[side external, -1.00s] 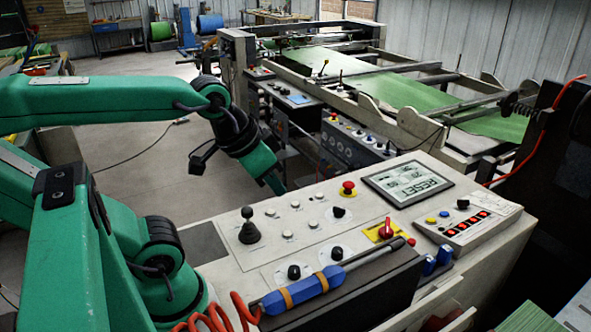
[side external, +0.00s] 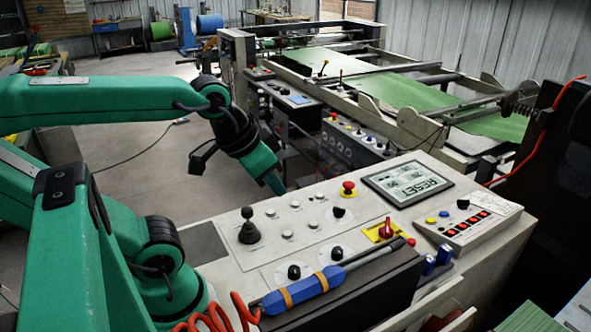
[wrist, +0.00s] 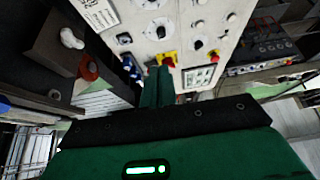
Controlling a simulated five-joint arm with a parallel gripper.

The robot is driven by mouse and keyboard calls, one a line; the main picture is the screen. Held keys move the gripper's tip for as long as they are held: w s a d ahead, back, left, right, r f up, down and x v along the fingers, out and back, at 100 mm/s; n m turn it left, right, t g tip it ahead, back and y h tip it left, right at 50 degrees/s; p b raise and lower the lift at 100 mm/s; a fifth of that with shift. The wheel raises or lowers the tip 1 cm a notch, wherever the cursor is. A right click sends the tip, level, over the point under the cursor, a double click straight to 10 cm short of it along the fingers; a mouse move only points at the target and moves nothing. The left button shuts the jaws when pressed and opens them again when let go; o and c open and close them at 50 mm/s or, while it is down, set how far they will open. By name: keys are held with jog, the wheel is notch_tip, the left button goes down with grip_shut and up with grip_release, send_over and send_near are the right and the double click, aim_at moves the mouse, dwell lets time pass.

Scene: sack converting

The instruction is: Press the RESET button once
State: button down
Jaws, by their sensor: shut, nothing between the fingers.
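A framed grey display panel (side external: 408,183) with the word RESET lies on top of the control console (side external: 215,246), toward its far right. In the wrist view the panel (wrist: 198,77) shows just right of my fingers. No separate button labelled RESET can be made out. My gripper (side external: 276,184) is green, shut and empty. It points down near the console's far left edge, apart from the panel. In the wrist view its fingers (wrist: 158,76) are together and cover part of the console.
A red mushroom button (side external: 347,188) stands between my gripper and the panel. A black joystick (side external: 249,227), a red switch on yellow (side external: 386,231), several knobs and a blue-handled tool (side external: 305,290) are on the console. A box with red lit buttons (side external: 467,224) sits right.

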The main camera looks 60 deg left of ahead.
jog(key=shift+w+a, duration=0.1)
jog(key=n+g+h, duration=0.4)
jog(key=n+g, duration=0.8)
jog(key=n, duration=0.5)
send_over(272, 210)
notch_tip(272, 210, down, 14)
jog(key=shift+r, duration=0.25)
jog(key=shift+f, duration=0.1)
jog(key=shift+f, duration=4.3)
